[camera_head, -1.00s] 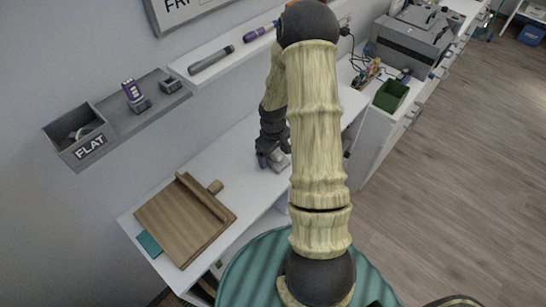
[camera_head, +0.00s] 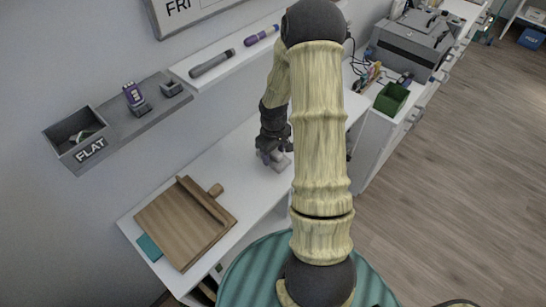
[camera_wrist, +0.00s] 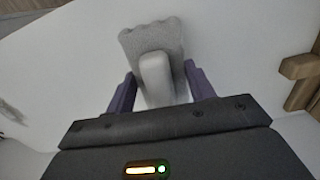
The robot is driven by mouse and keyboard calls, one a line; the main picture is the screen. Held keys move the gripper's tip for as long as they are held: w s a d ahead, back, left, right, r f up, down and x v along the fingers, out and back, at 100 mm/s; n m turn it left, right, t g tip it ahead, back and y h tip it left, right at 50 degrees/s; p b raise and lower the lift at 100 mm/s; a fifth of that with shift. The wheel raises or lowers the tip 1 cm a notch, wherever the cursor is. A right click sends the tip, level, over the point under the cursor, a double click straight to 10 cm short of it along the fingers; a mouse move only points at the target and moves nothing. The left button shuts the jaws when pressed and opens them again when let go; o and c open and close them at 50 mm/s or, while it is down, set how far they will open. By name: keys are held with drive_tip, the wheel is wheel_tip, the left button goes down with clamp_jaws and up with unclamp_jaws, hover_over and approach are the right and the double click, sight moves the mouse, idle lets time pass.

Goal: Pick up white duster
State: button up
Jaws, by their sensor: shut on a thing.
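The white duster (camera_wrist: 155,42) shows in the wrist view as a pale grey-white block with a wavy far edge and a raised rounded handle (camera_wrist: 156,77). My gripper (camera_wrist: 160,88) is shut on it, with one purple finger on each side. In the head view my gripper (camera_head: 271,158) is low over the white desk, and part of the duster (camera_head: 283,163) shows beside the fingers. My arm hides some of the desk around it. I cannot tell whether the duster touches the desk.
A wooden board (camera_head: 180,225) with a raised bar lies on the white desk (camera_head: 220,168) to the left. A wall shelf (camera_head: 225,65) holds two cylinders above. A grey tray marked FLAT (camera_head: 75,125) is on the wall. A green bin (camera_head: 391,98) and grey machine (camera_head: 412,45) stand right.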

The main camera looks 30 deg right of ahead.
wheel_tip(320, 180, up, 8)
drive_tip(key=shift+f, duration=0.1)
idle(0.4)
drive_tip(key=o, duration=0.5)
drive_tip(key=shift+c, duration=0.2)
drive_tip(key=c, duration=0.3)
drive_tip(key=shift+c, duration=0.2)
